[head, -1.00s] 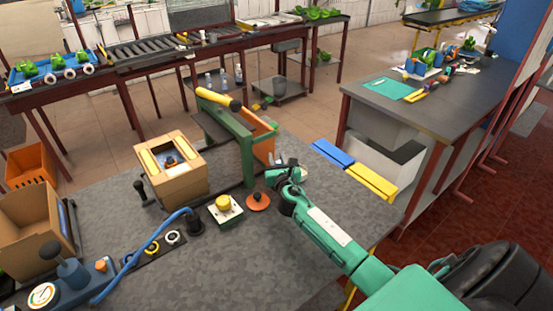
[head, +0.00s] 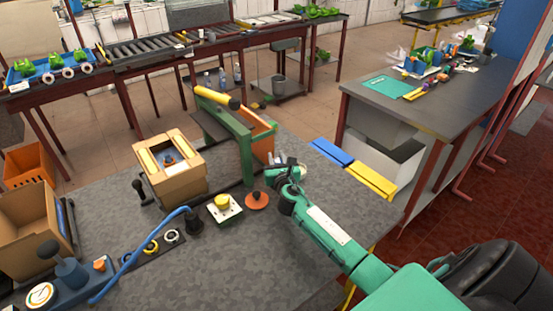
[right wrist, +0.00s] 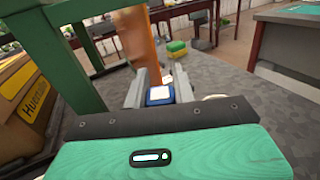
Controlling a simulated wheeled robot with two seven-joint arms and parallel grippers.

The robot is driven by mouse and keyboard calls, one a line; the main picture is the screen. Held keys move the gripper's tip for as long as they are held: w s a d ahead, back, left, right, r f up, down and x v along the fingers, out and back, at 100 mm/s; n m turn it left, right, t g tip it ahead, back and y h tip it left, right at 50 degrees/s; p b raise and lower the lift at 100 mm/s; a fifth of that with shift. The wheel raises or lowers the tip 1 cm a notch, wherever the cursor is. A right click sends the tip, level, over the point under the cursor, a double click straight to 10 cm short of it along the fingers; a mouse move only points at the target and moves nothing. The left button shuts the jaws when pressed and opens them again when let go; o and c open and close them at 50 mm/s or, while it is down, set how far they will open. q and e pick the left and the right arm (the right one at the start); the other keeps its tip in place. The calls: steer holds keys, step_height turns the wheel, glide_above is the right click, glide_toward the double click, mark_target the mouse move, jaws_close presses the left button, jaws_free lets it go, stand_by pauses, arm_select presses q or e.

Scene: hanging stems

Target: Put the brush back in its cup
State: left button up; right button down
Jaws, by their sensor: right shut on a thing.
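My right gripper (head: 280,160) is low over the grey worktop, just right of the green frame. In the right wrist view its two fingers (right wrist: 160,92) are shut on a small blue thing with a white top (right wrist: 161,94). I cannot tell from its shape whether this is the brush; most of it is hidden by the gripper. A pale rounded thing (right wrist: 214,97), partly hidden, shows beside the right finger; I cannot tell whether it is the cup. My left gripper is not in view.

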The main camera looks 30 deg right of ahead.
steer(key=shift+f+b, duration=0.4)
steer(key=shift+f, duration=0.15)
stand_by(0.4)
steer(key=c, duration=0.7)
jaws_free()
steer(key=shift+r, duration=0.1)
steer(key=shift+r+p, duration=1.4)
steer(key=shift+p, duration=0.2)
